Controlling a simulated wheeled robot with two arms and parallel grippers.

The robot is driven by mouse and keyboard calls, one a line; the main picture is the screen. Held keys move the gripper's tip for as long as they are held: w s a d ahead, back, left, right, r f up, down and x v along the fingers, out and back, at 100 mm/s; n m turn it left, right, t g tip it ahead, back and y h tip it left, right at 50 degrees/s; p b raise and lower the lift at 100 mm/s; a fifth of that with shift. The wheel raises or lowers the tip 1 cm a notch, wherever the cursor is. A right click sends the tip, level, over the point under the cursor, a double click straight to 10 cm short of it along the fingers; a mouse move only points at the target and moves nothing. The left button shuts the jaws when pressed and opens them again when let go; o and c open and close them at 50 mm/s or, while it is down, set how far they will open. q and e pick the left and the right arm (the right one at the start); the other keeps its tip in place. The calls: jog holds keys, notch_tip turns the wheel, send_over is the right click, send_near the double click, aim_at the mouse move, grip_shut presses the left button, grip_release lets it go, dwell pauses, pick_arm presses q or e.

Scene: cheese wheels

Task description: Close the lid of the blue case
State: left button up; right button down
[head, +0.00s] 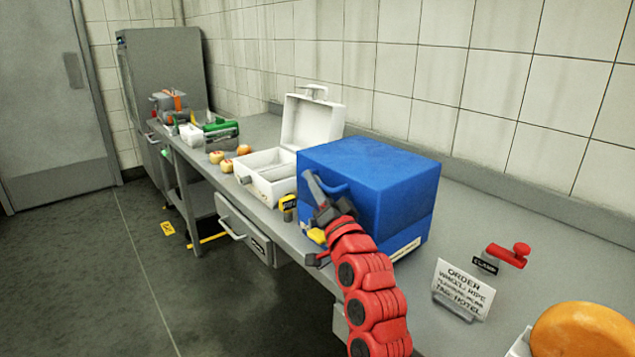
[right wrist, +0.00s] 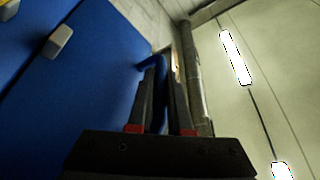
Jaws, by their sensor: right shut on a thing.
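The blue case (head: 395,238) stands on the counter in the middle of the head view. Its lid (head: 370,165) sits over the base, with a seam between them; I cannot tell whether a small gap remains. My right gripper (head: 315,188) is at the lid's front face, shut on the blue handle (head: 334,188) there. In the right wrist view, the fingers (right wrist: 164,80) are close together with a blue piece of the handle (right wrist: 150,68) between them, and the blue case face (right wrist: 90,90) fills the left. My left gripper is not in view.
A white case (head: 268,180) with its lid up stands left of the blue case. Fruit-like items (head: 228,165) and a green-handled tool (head: 220,125) lie beyond. A sign (head: 462,287), a red clamp (head: 510,255) and an orange cheese wheel (head: 585,330) are at the right.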

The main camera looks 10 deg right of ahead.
jog(key=shift+a+f, duration=0.15)
jog(key=shift+f, duration=0.2)
jog(key=c, duration=0.8)
grip_release()
jog(key=shift+c, duration=0.2)
jog(key=shift+r, duration=0.1)
jog(key=shift+s, duration=0.1)
jog(key=p+v, duration=0.9)
jog(key=v, duration=0.8)
jog(key=shift+p, duration=0.3)
